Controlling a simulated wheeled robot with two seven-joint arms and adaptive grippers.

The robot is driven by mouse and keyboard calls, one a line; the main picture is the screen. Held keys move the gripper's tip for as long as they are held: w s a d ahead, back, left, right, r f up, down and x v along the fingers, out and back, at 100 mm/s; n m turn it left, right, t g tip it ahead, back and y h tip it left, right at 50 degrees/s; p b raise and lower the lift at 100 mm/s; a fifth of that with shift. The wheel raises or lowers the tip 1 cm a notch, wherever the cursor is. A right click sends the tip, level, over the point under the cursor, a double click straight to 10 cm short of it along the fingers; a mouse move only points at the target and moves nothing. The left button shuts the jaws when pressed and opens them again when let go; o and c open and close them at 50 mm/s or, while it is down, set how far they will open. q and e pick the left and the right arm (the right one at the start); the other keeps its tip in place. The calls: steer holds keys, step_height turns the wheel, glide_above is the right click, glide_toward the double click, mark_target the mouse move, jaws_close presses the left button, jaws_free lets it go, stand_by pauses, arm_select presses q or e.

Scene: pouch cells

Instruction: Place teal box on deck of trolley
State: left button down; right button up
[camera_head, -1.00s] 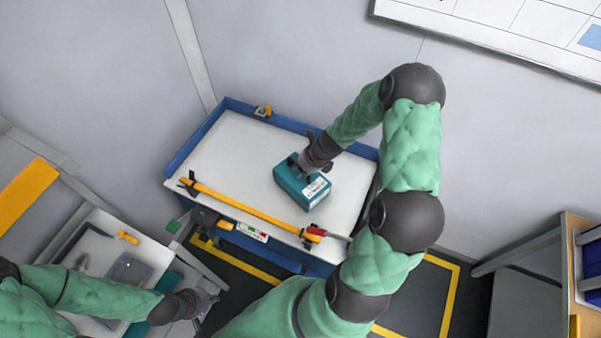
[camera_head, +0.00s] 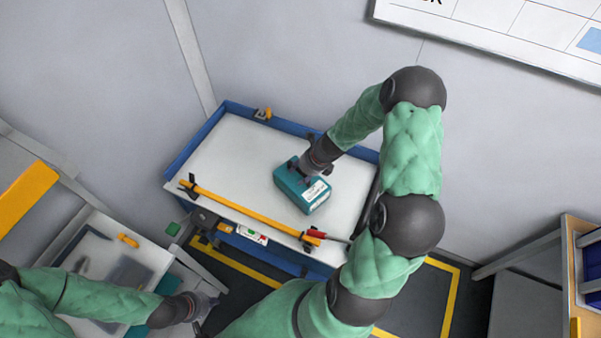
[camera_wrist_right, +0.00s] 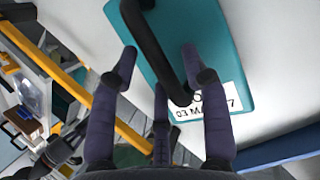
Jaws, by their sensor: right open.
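The teal box (camera_head: 304,190) with a white label rests on the white deck of the trolley (camera_head: 230,150), right of its middle. In the right wrist view the teal box (camera_wrist_right: 208,45) has a dark bar-shaped handle on top. My right gripper (camera_head: 303,166) is over the box. In the right wrist view its fingers (camera_wrist_right: 158,62) are open, one on each side of the handle, with gaps visible. My left gripper (camera_head: 205,302) is at the lower left, away from the trolley, beside a side table; its fingers are too small to tell.
Blue rims (camera_head: 195,140) border the deck. The side table (camera_head: 150,255) holds a yellow item and a tray. The left half of the deck is clear.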

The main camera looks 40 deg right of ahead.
steer(key=p+v, duration=0.4)
steer(key=v, duration=0.7)
steer(key=shift+r, duration=0.2)
steer(key=shift+s+d, duration=0.1)
